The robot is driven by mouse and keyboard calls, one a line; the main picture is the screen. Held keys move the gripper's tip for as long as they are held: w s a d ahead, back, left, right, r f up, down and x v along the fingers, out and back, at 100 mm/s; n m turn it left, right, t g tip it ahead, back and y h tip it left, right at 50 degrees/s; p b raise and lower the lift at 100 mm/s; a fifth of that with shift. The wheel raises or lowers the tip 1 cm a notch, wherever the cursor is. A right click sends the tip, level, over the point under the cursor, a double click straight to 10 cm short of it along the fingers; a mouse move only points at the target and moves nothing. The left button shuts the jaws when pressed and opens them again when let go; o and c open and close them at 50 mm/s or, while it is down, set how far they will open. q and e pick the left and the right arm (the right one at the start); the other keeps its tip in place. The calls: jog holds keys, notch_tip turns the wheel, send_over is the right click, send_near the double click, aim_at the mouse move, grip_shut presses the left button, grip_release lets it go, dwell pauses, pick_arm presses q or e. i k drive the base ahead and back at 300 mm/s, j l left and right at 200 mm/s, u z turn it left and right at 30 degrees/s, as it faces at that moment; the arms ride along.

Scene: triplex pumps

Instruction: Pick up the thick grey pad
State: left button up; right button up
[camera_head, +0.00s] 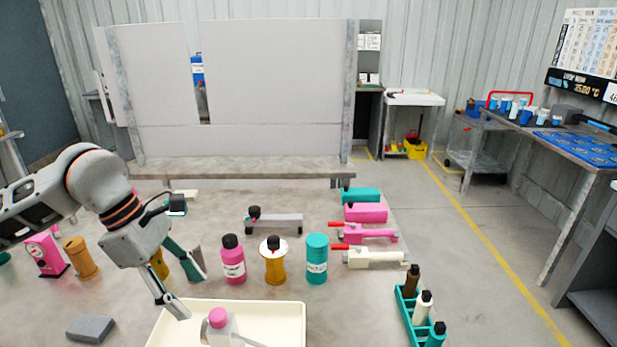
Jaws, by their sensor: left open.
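The thick grey pad (91,328) lies flat on the bench at the lower left. Nothing covers it. My left gripper (192,297) hangs from the arm that comes in from the left, with its fingers pointing down. It is open and empty, to the right of the pad and higher in the picture, clearly apart from it. The fingertips are near the left rim of the cream tray. My right gripper is not in view.
The cream tray (290,310) holds a pink-capped bottle (219,325). A teal rack (403,306) with bottles is at right. A pink device (46,254) stands behind the pad.

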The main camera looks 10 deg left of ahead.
aim_at(91, 328)
jog(key=k, duration=1)
